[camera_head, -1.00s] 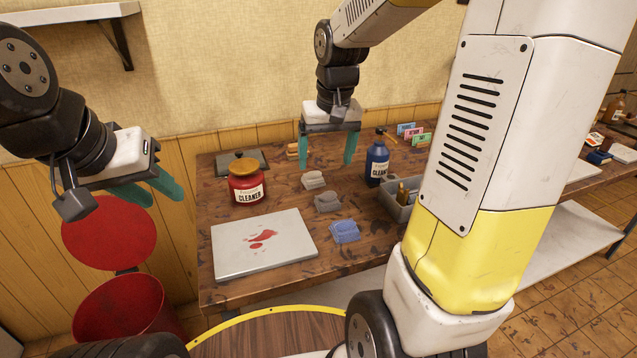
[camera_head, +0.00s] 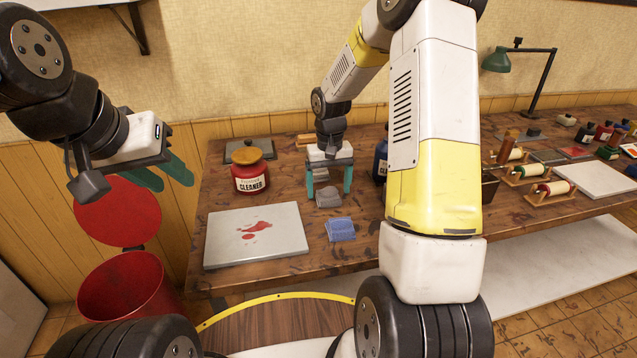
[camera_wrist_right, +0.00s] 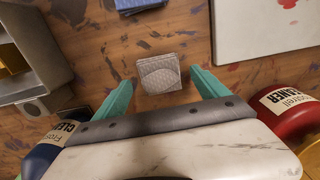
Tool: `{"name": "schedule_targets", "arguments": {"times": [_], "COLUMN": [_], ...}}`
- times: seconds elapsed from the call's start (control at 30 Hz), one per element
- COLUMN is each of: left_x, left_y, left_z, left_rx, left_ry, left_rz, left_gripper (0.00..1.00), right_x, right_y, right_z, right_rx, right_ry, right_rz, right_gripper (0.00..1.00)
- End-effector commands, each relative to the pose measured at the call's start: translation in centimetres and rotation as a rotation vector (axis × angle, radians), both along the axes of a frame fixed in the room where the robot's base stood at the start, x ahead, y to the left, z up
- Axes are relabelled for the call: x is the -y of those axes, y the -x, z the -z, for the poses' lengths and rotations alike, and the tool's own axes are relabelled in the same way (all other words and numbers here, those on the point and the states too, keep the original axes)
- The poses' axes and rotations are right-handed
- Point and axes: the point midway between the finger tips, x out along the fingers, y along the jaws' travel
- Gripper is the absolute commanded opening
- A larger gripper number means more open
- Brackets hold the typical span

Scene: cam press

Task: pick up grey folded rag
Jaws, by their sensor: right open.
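The grey folded rag (camera_head: 329,198) lies on the wooden table, and it also shows in the right wrist view (camera_wrist_right: 160,76). My right gripper (camera_head: 329,192) is open and points down, low over the table at the rag. In the right wrist view the rag sits between the lines of the two green fingers (camera_wrist_right: 162,80), with a gap on each side. My left gripper (camera_head: 165,178) is open and empty, raised at the left above the red bin.
A blue folded rag (camera_head: 340,229) lies in front of the grey one. A stained white board (camera_head: 225,240) lies to the left. A red cleaner jar (camera_head: 250,172) and a blue cleaner bottle (camera_head: 380,160) stand either side of my right gripper. A grey container (camera_wrist_right: 30,50) is close by.

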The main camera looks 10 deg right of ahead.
Motion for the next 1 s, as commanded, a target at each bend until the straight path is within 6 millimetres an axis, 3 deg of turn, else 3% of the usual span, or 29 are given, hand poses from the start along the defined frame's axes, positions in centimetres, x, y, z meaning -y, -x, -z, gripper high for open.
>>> {"name": "schedule_targets", "arguments": {"times": [0.13, 0.37, 0.7, 1.0], "left_x": [0.0, 0.0, 0.0, 0.0], "left_y": [0.0, 0.0, 0.0, 0.0], "left_z": [0.0, 0.0, 0.0, 0.0], "left_rx": [0.0, 0.0, 0.0, 0.0], "left_ry": [0.0, 0.0, 0.0, 0.0], "left_rz": [0.0, 0.0, 0.0, 0.0], "left_gripper": [0.36, 0.36, 0.36, 0.36], "right_x": [-0.02, -0.02, -0.02, -0.02], "right_y": [0.03, 0.01, 0.0, -0.02], "right_z": [1.45, 1.58, 1.54, 1.35], "right_rx": [-0.001, 0.001, 0.001, 0.002], "right_ry": [0.0, 0.0, 0.0, 0.0], "right_rz": [0.0, 0.0, 0.0, 0.0], "right_gripper": [0.84, 0.84, 0.19, 0.18]}}
